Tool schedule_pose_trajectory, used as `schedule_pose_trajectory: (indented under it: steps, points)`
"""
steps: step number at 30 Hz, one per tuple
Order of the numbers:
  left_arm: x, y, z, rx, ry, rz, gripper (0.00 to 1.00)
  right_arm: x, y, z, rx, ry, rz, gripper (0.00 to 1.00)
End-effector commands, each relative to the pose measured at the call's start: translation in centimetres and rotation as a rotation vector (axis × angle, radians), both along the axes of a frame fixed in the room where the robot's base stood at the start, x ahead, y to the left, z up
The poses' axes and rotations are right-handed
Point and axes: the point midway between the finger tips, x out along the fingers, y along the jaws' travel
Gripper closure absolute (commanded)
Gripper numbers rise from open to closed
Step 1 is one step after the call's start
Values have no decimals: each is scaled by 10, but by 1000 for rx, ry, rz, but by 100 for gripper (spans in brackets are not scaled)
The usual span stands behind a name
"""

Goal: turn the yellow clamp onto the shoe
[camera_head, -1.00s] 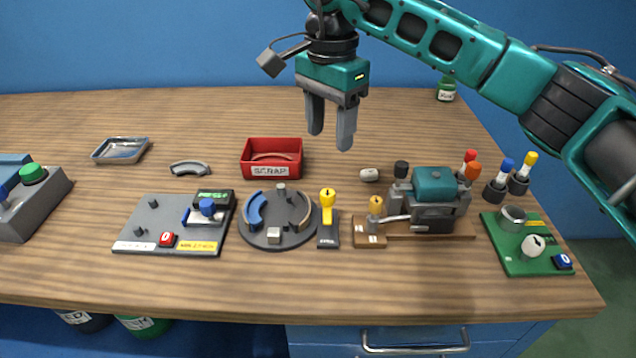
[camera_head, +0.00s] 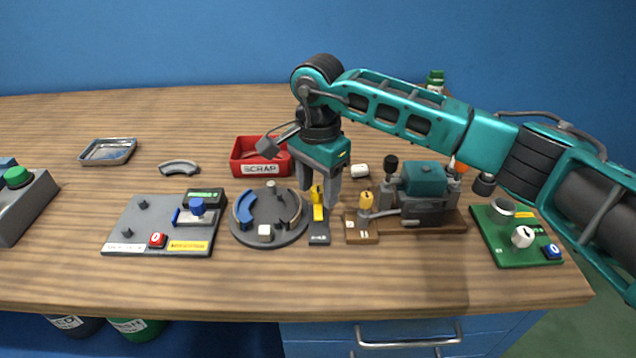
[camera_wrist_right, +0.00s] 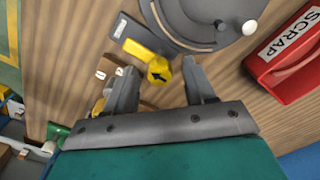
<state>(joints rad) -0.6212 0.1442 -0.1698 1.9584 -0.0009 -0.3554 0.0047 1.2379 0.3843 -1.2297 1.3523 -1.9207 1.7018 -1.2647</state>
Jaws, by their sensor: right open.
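The yellow clamp (camera_head: 317,203) stands on a dark base plate (camera_head: 319,232) beside the round grey plate. In the right wrist view the clamp (camera_wrist_right: 150,50) shows a round knob with a black arrow and a lever arm. The grey plate (camera_head: 285,234) carries a blue curved shoe (camera_head: 244,207) on its left and a dark grey curved shoe (camera_head: 290,208) on its right. My right gripper (camera_head: 318,198) is open, its fingers reaching down on either side of the clamp knob. In the wrist view the knob lies between the fingertips (camera_wrist_right: 160,72); contact cannot be told. My left gripper is not in view.
A red SCRAP bin (camera_head: 243,168) stands behind the plate. A teal-topped device (camera_head: 424,180) on a wooden base stands close on the right. A grey panel (camera_head: 130,222) lies left, a green board (camera_head: 500,253) far right. The front table strip is clear.

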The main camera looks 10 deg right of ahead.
Motion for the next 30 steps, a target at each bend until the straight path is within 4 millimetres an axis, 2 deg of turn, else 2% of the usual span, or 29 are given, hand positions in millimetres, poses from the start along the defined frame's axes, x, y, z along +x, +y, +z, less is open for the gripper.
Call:
schedule_pose_trajectory:
  steps: [3, 19, 30]
  points:
    - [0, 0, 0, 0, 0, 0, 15, 0, 0, 0, 0, 0, 0, 48]
    - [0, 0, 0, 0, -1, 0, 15, 0, 0, 0, 1, 1, 0, 98]
    - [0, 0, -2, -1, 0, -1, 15, 0, 0, 0, 0, 0, -51, 100]
